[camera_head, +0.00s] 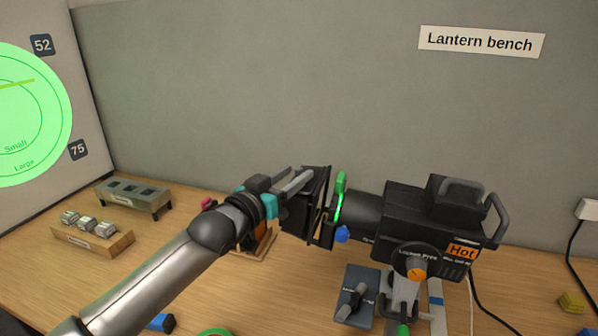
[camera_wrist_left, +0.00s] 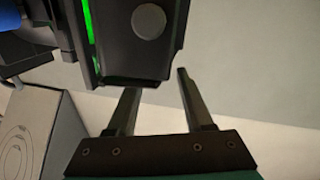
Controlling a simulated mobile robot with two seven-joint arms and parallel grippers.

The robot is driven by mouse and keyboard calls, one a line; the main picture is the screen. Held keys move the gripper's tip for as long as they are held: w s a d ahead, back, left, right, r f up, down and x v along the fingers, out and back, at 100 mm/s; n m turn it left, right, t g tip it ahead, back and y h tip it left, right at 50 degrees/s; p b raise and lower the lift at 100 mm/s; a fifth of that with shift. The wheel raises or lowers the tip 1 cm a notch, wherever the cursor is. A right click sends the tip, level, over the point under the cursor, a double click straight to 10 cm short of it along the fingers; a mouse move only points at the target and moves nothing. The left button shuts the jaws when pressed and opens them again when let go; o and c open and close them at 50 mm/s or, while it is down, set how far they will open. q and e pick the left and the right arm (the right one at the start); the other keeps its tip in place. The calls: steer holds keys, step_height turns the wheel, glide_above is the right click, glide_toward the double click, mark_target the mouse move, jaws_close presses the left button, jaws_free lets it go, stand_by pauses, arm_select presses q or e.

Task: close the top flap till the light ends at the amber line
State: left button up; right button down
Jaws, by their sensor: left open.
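The black lantern (camera_head: 420,215) stands on the bench at the right, with dark flaps (camera_head: 306,215) at its front, facing left. I cannot tell the top flap clearly from the others. On the screen (camera_head: 88,45) at the far left, a green light disc (camera_head: 22,120) extends above the amber line (camera_head: 15,84). My left gripper (camera_head: 302,180) is at the flaps' upper left side, open. In the left wrist view, its two fingers (camera_wrist_left: 160,88) are apart, with a dark flap edge (camera_wrist_left: 135,78) just beyond the tips; contact is unclear. My right gripper is out of view.
A wooden block (camera_head: 92,240) with several pale pieces and a grey rack (camera_head: 133,197) stand at the left. A dark blue base with a lever (camera_head: 355,300) lies below the lantern. Cables hang at the right. The wall above the lantern is clear, apart from a sign (camera_head: 480,42).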

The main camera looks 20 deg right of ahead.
arm_select(q)
steer(key=shift+x, duration=1.3)
jaws_close()
